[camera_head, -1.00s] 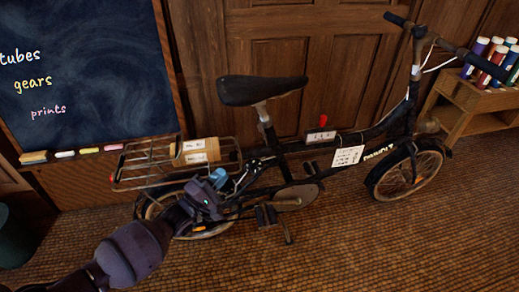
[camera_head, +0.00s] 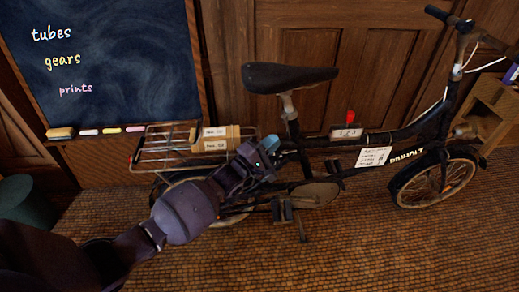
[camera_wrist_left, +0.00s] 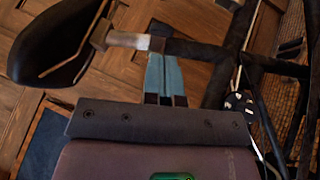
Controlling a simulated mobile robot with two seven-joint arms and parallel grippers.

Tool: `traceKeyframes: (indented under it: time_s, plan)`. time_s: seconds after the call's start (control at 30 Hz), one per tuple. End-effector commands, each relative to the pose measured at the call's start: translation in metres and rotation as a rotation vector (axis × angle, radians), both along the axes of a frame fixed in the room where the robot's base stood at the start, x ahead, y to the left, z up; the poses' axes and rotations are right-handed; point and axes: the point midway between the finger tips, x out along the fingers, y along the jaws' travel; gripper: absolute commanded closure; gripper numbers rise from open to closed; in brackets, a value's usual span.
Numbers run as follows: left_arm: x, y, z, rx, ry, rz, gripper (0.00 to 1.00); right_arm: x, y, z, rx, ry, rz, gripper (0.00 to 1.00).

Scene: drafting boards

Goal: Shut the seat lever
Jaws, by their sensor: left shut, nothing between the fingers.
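A dark folding bicycle (camera_head: 335,142) stands side-on in the head view, with its black seat (camera_head: 288,77) on a pale seat post (camera_head: 288,104). A small upright red piece (camera_head: 350,116) stands above a white numbered label (camera_head: 347,133) in front of the post; I cannot tell whether it is the seat lever. My left gripper (camera_head: 274,145) is shut and empty, beside the lower seat post. In the left wrist view its blue fingers (camera_wrist_left: 164,72) point at the dark tube just below the pale post (camera_wrist_left: 127,40). No lever shows clearly there, and contact is unclear. My right gripper is out of view.
A rear rack (camera_head: 165,153) carries a tan parcel (camera_head: 221,138) next to my left arm. A chalkboard (camera_head: 100,60) and wooden panelling stand behind. A wooden shelf (camera_head: 490,108) is at right. The tiled floor (camera_head: 370,245) in front is clear.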

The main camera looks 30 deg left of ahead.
Motion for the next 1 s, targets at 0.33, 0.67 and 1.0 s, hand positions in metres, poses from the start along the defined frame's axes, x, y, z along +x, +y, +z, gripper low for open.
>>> traceKeyframes:
  time_s: [0.33, 0.67, 1.0]
  plan:
    - [0.008, -0.017, 0.007, 0.001, -0.001, 0.002, 1.0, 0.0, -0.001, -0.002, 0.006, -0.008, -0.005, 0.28]
    - [0.008, -0.017, 0.008, 0.001, -0.002, 0.003, 1.0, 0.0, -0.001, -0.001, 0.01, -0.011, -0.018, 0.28]
    - [0.009, -0.021, 0.011, -0.01, 0.008, 0.047, 1.0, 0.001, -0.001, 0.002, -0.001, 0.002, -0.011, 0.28]
